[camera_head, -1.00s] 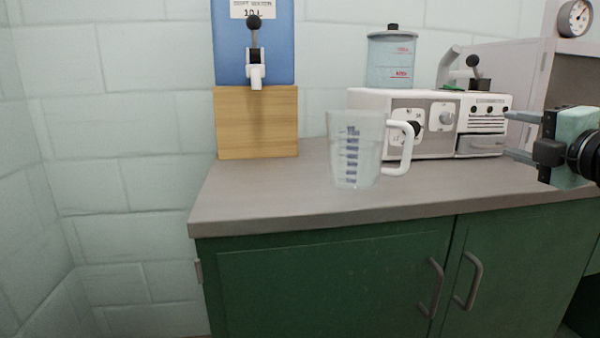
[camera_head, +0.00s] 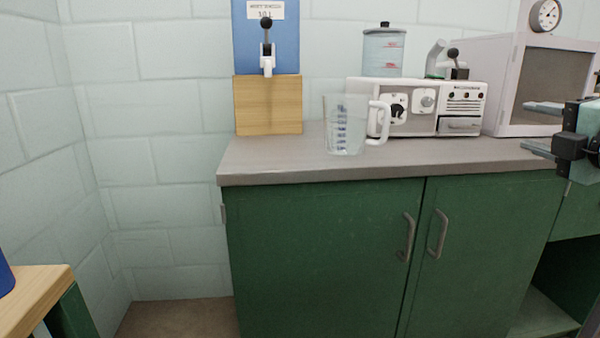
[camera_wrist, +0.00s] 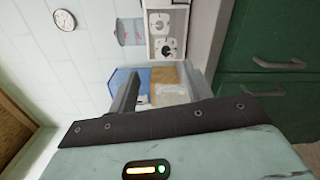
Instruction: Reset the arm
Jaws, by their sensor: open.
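My gripper (camera_head: 526,127) shows at the right edge of the head view, its two grey fingers apart and pointing left. It is empty and held up in front of the counter's right part. In the wrist view, my gripper's dark mount and a finger stand in front of the sideways-looking counter scene. A clear measuring jug (camera_head: 344,125) with a white handle stands upright on the grey counter (camera_head: 290,162), left of my gripper and apart from it.
A white machine (camera_head: 418,105) with a clear tank (camera_head: 383,52) stands behind the jug. A blue dispenser (camera_head: 268,35) with a tap hangs above a wooden board (camera_head: 268,105). A grey cabinet (camera_head: 545,85) stands right. A wooden table (camera_head: 35,290) is at lower left.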

